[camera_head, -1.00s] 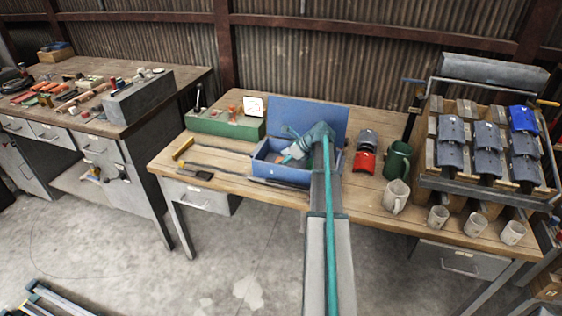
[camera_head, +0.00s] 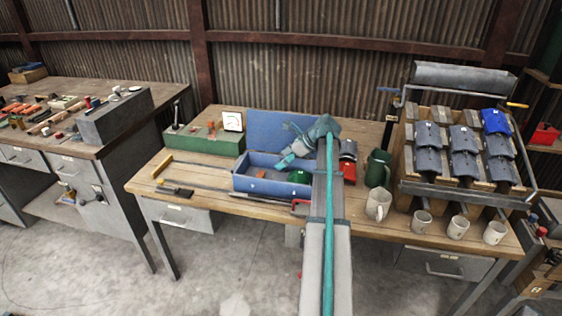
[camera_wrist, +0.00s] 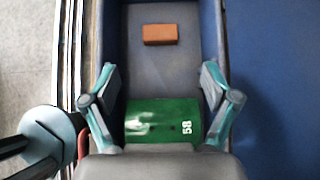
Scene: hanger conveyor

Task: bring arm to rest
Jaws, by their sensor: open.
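My gripper (camera_wrist: 158,104) is open in the wrist view, its two teal fingers spread apart above the blue box (camera_head: 238,181). A green piece marked 58 (camera_wrist: 163,121) lies inside the box and shows between the fingers, which do not appear to grip it. An orange block (camera_wrist: 159,34) lies farther along the box floor. In the head view my arm reaches across the bench, with its end over the right part of the box. The green piece also shows there (camera_head: 299,177), just below my gripper (camera_head: 284,163).
A red and grey piece (camera_head: 348,168), a green jug (camera_head: 377,168) and several mugs stand to the right. A rack (camera_head: 478,194) of grey and blue pieces stands at the right end. A green case (camera_head: 203,140) is at the back left. Tools lie at the front left.

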